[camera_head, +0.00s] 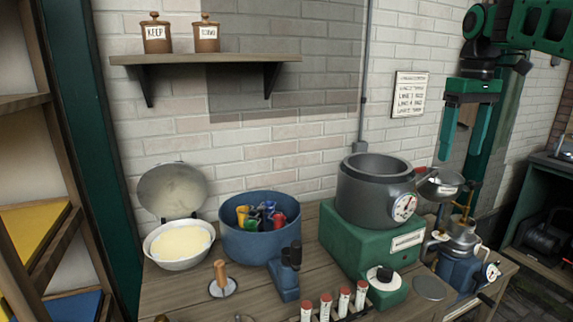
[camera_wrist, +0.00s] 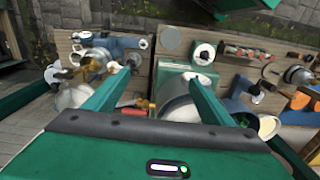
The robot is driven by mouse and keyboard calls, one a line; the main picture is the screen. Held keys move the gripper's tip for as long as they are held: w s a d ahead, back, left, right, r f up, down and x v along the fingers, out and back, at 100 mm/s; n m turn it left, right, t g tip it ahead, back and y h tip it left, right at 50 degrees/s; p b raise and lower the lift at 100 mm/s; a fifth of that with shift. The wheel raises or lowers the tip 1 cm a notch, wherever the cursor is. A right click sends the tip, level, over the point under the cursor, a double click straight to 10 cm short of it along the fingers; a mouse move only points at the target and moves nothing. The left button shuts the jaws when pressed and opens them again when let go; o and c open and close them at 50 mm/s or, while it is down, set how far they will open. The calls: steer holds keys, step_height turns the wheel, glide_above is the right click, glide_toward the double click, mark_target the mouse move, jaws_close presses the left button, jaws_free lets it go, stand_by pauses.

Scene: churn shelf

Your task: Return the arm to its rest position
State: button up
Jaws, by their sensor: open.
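My gripper (camera_head: 461,155) hangs at the upper right in the head view, fingers pointing down, in front of the brick wall. Its two green fingers are apart with nothing between them. In the wrist view my gripper (camera_wrist: 160,82) also shows spread fingers, above the bench and the grey pot (camera_wrist: 178,104). In the head view the grey pot (camera_head: 365,190) with a dial stands on a green base (camera_head: 350,243), to the left of and below the gripper, clear of it.
A blue tub (camera_head: 250,242) of coloured items and a white bowl (camera_head: 165,258) stand on the bench's left. A blue machine (camera_head: 462,270) stands right of the green base. Red-capped tubes (camera_head: 326,307) line the front. A shelf (camera_head: 200,59) holds two brown jars.

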steer(key=s+f+m, duration=0.5)
steer(key=s+f, duration=0.7)
steer(key=s, duration=0.4)
steer(key=s+d+f+m, duration=0.1)
steer(key=s+f+m, duration=0.4)
steer(key=s+f, duration=0.8)
steer(key=s, duration=0.3)
steer(key=shift+f+m, duration=0.3)
steer(key=shift+w+f, duration=0.2)
steer(key=shift+w, duration=0.4)
